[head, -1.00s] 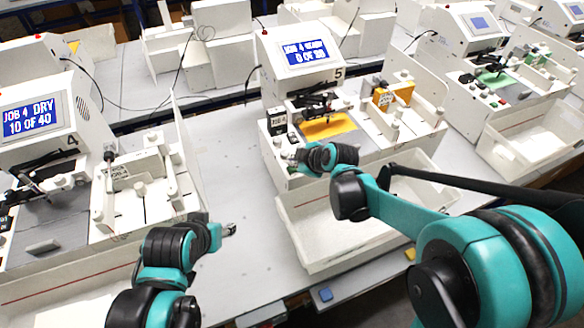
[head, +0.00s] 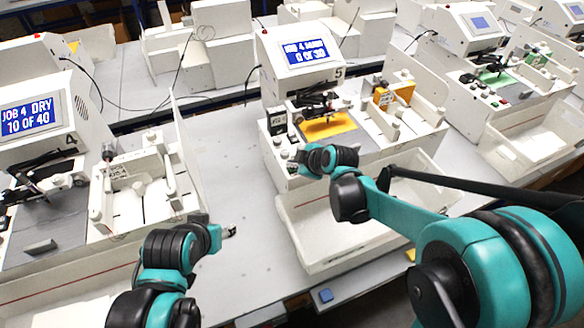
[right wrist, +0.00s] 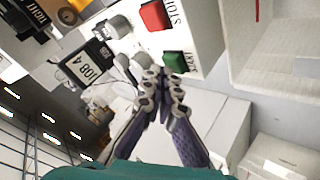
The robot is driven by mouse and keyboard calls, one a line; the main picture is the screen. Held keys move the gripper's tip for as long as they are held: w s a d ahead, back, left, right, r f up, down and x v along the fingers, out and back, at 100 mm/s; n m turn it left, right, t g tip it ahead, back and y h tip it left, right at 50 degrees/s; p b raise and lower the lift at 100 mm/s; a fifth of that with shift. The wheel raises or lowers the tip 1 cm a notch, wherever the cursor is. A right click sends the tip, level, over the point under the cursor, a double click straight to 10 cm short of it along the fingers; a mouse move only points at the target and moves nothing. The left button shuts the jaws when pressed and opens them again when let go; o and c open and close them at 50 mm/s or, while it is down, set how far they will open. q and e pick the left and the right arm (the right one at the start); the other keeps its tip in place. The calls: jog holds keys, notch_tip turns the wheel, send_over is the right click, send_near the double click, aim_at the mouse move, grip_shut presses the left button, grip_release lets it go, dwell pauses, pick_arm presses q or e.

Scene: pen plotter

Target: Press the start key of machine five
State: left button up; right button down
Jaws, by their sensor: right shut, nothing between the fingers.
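Machine five (head: 300,75) stands in the middle of the head view, with a blue screen and the number 5 on its side. Its green start key (right wrist: 174,61) shows in the right wrist view, with the label START beside it. The red stop key (right wrist: 154,15) is further along the same panel. My right gripper (right wrist: 160,72) is shut and empty, its fingertips right by the green key. I cannot tell whether they touch it. In the head view the right gripper (head: 297,157) is at the panel's front left edge. My left gripper (head: 230,230) is over the table, its jaws too small to read.
A white bin (head: 320,240) sits in front of machine five, under my right forearm. Machine four (head: 40,120) is at the left, and another machine (head: 470,35) at the right. A grey knob (right wrist: 118,27) is near the keys. Bare table (head: 235,175) lies between machines four and five.

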aim_at(293, 170)
jog(key=shift+f, duration=0.35)
jog(key=shift+r, duration=0.15)
dwell(0.4)
jog(key=shift+r+p, duration=0.4)
jog(key=shift+r, duration=0.35)
notch_tip(293, 170, up, 5)
jog(key=p, duration=0.4)
jog(key=shift+d, duration=0.1)
dwell(0.6)
